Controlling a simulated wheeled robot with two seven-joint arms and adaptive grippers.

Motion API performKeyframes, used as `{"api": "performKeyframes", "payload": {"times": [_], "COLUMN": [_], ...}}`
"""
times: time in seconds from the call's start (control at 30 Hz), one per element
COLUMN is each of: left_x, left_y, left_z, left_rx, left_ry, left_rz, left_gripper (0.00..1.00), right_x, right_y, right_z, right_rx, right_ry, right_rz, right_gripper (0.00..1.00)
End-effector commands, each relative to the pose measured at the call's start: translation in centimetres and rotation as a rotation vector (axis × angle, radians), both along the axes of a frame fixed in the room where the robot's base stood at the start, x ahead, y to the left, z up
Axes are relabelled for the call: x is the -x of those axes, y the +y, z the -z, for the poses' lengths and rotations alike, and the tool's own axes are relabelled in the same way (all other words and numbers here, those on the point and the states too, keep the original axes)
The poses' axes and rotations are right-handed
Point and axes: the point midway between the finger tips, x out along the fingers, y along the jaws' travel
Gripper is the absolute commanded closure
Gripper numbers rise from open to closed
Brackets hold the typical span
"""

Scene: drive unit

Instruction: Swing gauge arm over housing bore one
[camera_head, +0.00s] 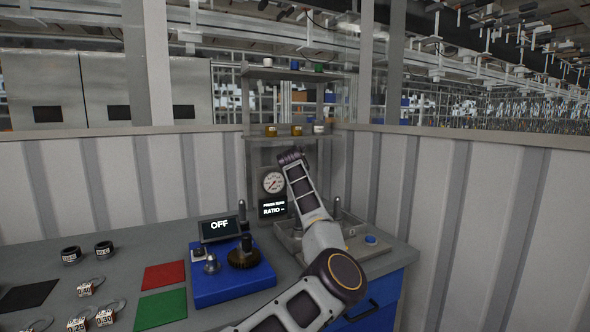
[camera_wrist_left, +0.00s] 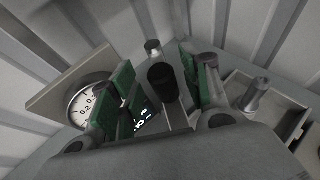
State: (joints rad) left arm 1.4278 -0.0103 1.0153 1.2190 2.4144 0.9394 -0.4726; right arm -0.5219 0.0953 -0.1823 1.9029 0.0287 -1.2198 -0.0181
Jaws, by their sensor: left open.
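The round dial gauge (camera_head: 273,182) stands at the back of the bench above a small display (camera_head: 273,208) reading "PRESS ZERO RATIO --". The gauge also shows at the left of the left wrist view (camera_wrist_left: 87,101). The blue drive unit (camera_head: 235,281) carries a dark gear. I cannot identify bore one. My right gripper is out of view.
An "OFF" screen (camera_head: 219,227) stands behind the drive unit. A red mat (camera_head: 163,275), a green mat (camera_head: 160,309), black rings and tagged wire loops lie at left. Panels enclose the bench's back.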

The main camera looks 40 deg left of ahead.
Motion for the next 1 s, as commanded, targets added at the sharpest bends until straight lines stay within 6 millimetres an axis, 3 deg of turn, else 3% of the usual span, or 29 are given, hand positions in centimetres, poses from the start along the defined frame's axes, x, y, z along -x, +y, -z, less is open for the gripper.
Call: {"api": "performKeyframes", "payload": {"times": [1.0], "left_x": [6.6], "left_y": [-5.1], "left_z": [-3.6], "left_rx": [-0.001], "left_ry": [-0.003], "left_rz": [-0.001], "left_gripper": [0.53], "right_x": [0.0], "right_y": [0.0], "right_z": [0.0], "right_rx": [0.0], "right_ry": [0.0], "right_rz": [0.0], "right_gripper": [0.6]}}
